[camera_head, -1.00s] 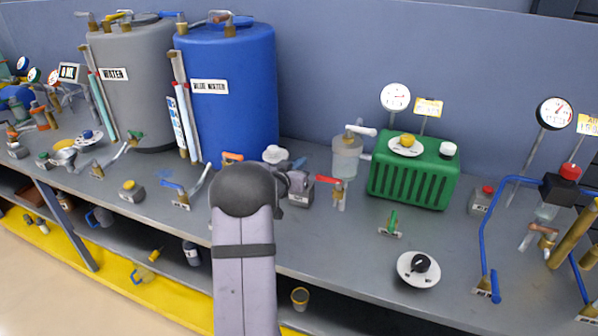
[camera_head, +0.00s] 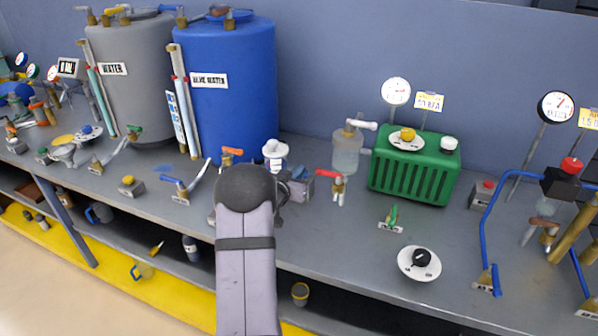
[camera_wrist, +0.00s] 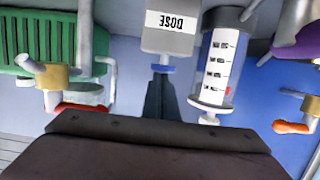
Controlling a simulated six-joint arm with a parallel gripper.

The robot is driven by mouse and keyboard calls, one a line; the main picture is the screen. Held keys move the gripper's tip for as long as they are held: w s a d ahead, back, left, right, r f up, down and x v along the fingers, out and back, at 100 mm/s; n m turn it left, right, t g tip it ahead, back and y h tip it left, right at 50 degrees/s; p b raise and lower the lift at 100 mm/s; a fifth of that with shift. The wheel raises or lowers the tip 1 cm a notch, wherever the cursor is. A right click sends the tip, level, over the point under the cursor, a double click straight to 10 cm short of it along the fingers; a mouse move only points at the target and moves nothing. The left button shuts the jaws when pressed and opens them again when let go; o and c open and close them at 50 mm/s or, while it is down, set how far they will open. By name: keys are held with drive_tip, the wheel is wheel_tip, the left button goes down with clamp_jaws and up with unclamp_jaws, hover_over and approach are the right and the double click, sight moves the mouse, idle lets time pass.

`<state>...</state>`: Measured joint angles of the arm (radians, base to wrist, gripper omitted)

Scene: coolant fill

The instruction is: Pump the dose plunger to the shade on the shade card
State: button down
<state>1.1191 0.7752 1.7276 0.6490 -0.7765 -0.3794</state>
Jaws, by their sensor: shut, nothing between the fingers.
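In the wrist view, which shows the bench upside down, a grey box labelled DOSE (camera_wrist: 170,28) carries a small blue disc-topped plunger (camera_wrist: 163,68). My gripper (camera_wrist: 162,84) is shut and empty, its dark fingers right at the plunger's disc; whether they touch it I cannot tell. Next to the box is a clear cylinder (camera_wrist: 222,50) with a white scale, a red mark and a white cap. That white cap (camera_head: 275,147) also shows in the head view, just behind my arm. My wrist hides most of the dose box there. I cannot make out the shade card with certainty.
A green ribbed box (camera_head: 412,172) and a clear jar (camera_head: 346,155) stand to the right, with a red-handled valve (camera_head: 338,185) before them. The blue tank (camera_head: 235,110) stands behind. An orange-handled valve (camera_wrist: 292,127) is close by in the wrist view.

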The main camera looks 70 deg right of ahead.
drive_tip(key=shift+a+f, duration=0.1)
drive_tip(key=shift+f, duration=0.5)
wheel_tip(320, 180, up, 5)
drive_tip(key=p, duration=0.4)
drive_tip(key=shift+r, duration=0.15)
drive_tip(key=b+v, duration=0.3)
drive_tip(key=v, duration=0.6)
drive_tip(key=shift+a+f, duration=0.3)
drive_tip(key=shift+a, duration=0.15)
drive_tip(key=shift+r+b, duration=0.1)
drive_tip(key=shift+b, duration=0.2)
wheel_tip(320, 180, up, 2)
drive_tip(key=shift+w+d+r+b, duration=0.1)
drive_tip(key=shift+w+b, duration=0.05)
drive_tip(key=shift+b, duration=0.45)
